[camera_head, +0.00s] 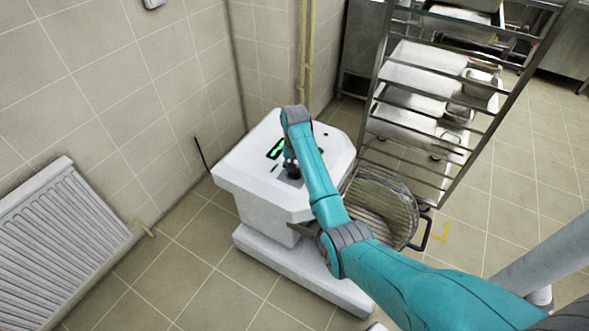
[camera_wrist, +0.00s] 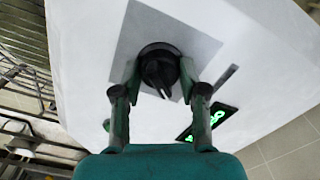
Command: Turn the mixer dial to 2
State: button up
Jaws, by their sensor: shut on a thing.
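The mixer (camera_head: 255,190) is a white floor machine in the middle of the head view. Its white top fills most of the wrist view (camera_wrist: 80,60). The black round dial (camera_wrist: 158,62) sits on a grey square plate (camera_wrist: 195,45) on that top. My gripper (camera_wrist: 158,78) has one finger on each side of the dial and is shut on it. A pointer ridge on the dial faces the lower part of the wrist view. No numbers are readable around it. In the head view my gripper (camera_head: 291,170) is over the mixer top and its arm hides most of the dial.
A green lit display (camera_wrist: 207,120) lies beside the dial, also visible in the head view (camera_head: 277,148). A wire-guarded bowl (camera_head: 385,205) is at the mixer's right. A metal rack (camera_head: 430,110) stands behind it. A radiator (camera_head: 60,245) is at the left wall.

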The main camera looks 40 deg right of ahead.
jog(key=shift+m, duration=1.9)
jog(key=o, duration=1.1)
jog(key=shift+o, duration=0.2)
jog(key=shift+r, duration=3.7)
